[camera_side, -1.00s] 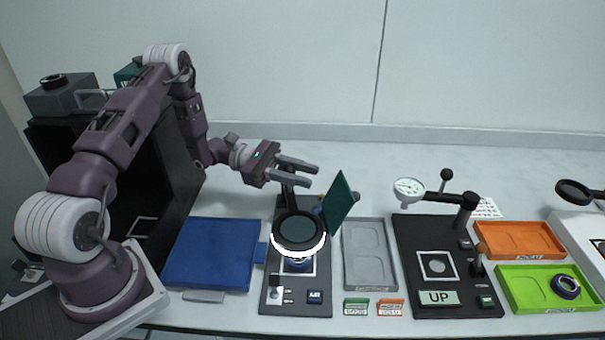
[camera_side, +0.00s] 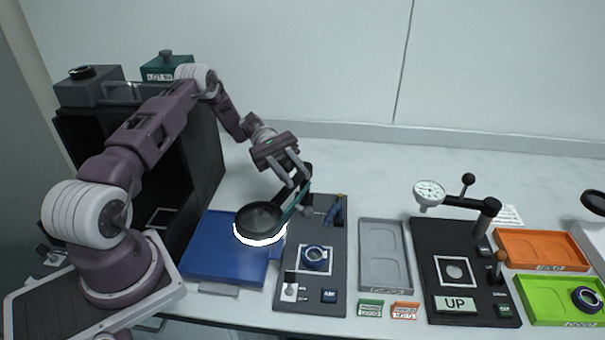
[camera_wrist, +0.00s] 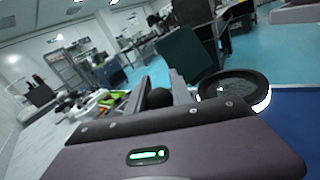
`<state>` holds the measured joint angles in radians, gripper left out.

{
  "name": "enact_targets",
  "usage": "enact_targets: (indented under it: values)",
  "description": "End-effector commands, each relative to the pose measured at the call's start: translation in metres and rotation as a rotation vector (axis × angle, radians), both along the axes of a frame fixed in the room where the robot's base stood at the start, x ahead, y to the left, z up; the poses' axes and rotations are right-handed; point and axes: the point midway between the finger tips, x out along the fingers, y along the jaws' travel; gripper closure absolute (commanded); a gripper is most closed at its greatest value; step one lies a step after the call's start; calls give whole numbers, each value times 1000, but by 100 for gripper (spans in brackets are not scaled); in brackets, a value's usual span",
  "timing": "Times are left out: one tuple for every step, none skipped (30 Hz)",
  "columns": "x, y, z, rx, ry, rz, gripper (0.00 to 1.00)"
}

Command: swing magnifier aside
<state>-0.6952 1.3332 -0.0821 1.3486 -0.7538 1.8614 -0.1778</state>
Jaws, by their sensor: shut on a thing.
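The magnifier (camera_side: 260,219) is a round dark lens with a lit white ring. Its head is now over the blue tray (camera_side: 203,262), left of the black inspection board (camera_side: 335,285). My gripper (camera_side: 299,184) is shut on the magnifier, by its arm beside the post; the fingers partly hide the grip. In the wrist view a black ball (camera_wrist: 159,97) shows between the fingers, and the magnifier head (camera_wrist: 235,88) is to their right. A dark green panel (camera_wrist: 188,55) stands beyond the fingers. A blue-rimmed ring (camera_side: 316,258) sits uncovered on the board's white-outlined square.
A grey tray (camera_side: 384,272) lies right of the board. Farther right are a gauge stand (camera_side: 430,192) with an "UP" sign, an orange tray (camera_side: 540,250) and a green tray (camera_side: 545,298). A black cabinet (camera_side: 150,165) stands behind my arm.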

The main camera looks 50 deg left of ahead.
Motion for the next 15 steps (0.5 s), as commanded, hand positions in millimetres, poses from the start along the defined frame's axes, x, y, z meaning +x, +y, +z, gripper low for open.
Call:
enact_targets:
  values:
    - [-1, 2, 0, -1, -3, -19, 100]
    - [-1, 2, 0, 0, -3, -32, 100]
    - [-2, 4, 0, -2, -2, -45, 100]
    - [-3, 4, 0, -1, -2, -54, 100]
    - [-4, 5, 0, -1, -2, -63, 100]
    - [-4, 6, 0, -1, -2, -74, 100]
    - [-4, 6, 1, -2, -2, -79, 100]
    - [-5, 7, 0, -2, -2, -84, 100]
    - [-5, 7, 1, -2, -3, -90, 100]
    - [-5, 8, 1, -2, -3, -93, 100]
    - [-5, 8, 1, -2, -3, -96, 100]
    - [-6, 8, 1, -3, -1, -99, 100]
    - [-6, 8, 1, -3, -1, -100, 100]
    - [-6, 8, 1, -4, -1, -102, 100]
    - [-6, 8, 1, -4, -1, -103, 100]
